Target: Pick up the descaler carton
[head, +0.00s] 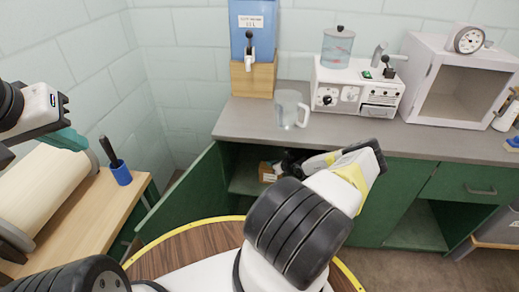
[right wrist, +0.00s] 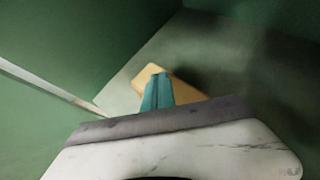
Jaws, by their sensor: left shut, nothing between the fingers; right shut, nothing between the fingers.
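A small orange-brown carton (head: 267,171) with a pale patch sits inside the open green cabinet under the counter; I cannot read a label on it. In the right wrist view the carton (right wrist: 187,94) lies on the cabinet floor, partly hidden behind my right gripper (right wrist: 158,78). The teal fingers of that gripper are shut and empty, pointing at the carton; I cannot tell whether they touch it. In the head view my right arm hides most of this gripper. My left gripper (head: 70,139) is shut and empty, high at the left.
The open cabinet door (head: 185,205) stands left of my right arm. The grey counter (head: 245,118) above holds a glass pitcher (head: 290,109), a blue dispenser (head: 254,32), a white machine (head: 355,88) and a white oven-like box (head: 455,80). A wooden side table (head: 85,215) is at left.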

